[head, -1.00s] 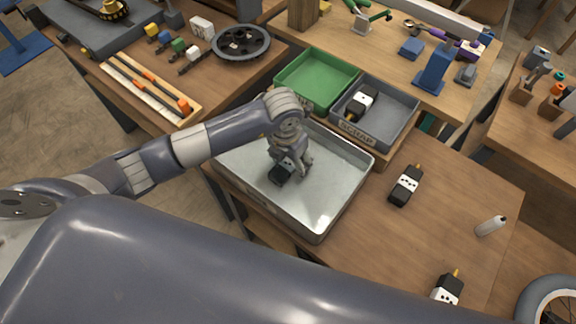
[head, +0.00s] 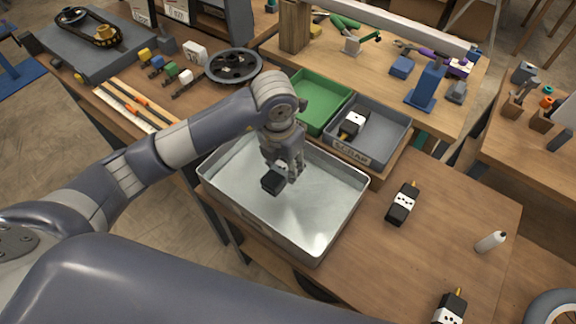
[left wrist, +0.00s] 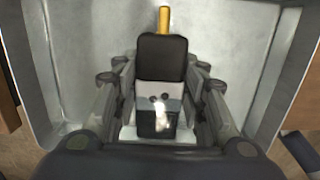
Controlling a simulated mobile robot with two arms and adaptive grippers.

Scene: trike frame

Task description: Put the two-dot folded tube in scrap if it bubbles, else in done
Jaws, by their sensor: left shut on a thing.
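My left gripper (head: 283,172) is shut on a folded tube (head: 273,181), a black block with a white band. In the left wrist view, the tube (left wrist: 163,60) has a brass stem pointing away, and two dark dots show on its band. The gripper holds it over the metal basin (head: 232,218); I cannot tell whether it touches the water, and I see no bubbles. The grey scrap tray (head: 384,143) holds another folded tube (head: 353,123). The green tray (head: 322,100) beside it looks empty; its label is hidden. My right gripper is not in view.
Two more folded tubes, one mid-table (head: 402,204) and one at the front (head: 450,308), lie right of the basin. A white bottle (head: 490,241) lies near the table's right edge. The table between them is clear.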

